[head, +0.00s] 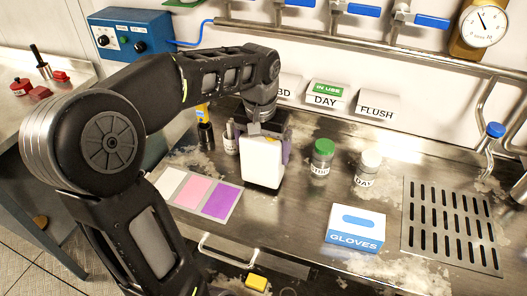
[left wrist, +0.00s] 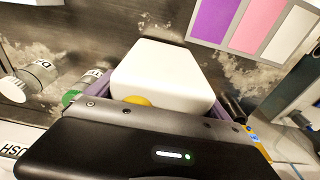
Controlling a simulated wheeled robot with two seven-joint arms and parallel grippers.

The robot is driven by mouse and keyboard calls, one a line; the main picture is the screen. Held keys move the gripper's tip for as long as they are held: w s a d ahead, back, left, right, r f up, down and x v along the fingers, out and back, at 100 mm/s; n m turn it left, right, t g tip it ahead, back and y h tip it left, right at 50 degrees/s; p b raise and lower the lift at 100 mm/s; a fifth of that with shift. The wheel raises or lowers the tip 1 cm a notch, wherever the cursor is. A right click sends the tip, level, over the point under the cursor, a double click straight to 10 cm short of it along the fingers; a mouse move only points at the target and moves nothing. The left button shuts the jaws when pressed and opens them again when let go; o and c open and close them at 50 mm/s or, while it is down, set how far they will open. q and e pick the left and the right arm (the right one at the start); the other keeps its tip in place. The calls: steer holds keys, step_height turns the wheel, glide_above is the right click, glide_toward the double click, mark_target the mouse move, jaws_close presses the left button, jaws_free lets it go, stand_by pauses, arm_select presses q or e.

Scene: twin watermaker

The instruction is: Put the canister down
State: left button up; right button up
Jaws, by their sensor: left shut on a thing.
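A white canister (head: 262,162) is in my left gripper (head: 264,133), over the steel counter in the middle of the head view. The gripper points down and its fingers lie along the canister's sides. The canister looks upright, and I cannot tell whether its base touches the counter. In the left wrist view the canister (left wrist: 160,75) fills the space between the fingers, with a bit of yellow (left wrist: 138,101) at its near end. My right gripper is not in view.
A colour card (head: 222,200) lies left of the canister. A green-capped bottle (head: 322,157), a white-capped bottle (head: 368,166) and a gloves box (head: 355,230) stand to the right, before a drain grate (head: 450,226). Signs reading DAY (head: 325,97) and FLUSH (head: 376,107) stand behind.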

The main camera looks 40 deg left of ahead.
arm_select(q)
steer(key=shift+f, duration=0.4)
steer(key=shift+f, duration=0.2)
steer(key=o, duration=1.8)
steer(key=shift+r, duration=0.15)
steer(key=r, duration=0.4)
steer(key=s+r, duration=0.1)
steer(key=r, duration=0.3)
steer(key=r+p, duration=0.1)
steer(key=r, duration=0.3)
steer(key=shift+s+d, duration=0.2)
steer(key=shift+d, duration=0.1)
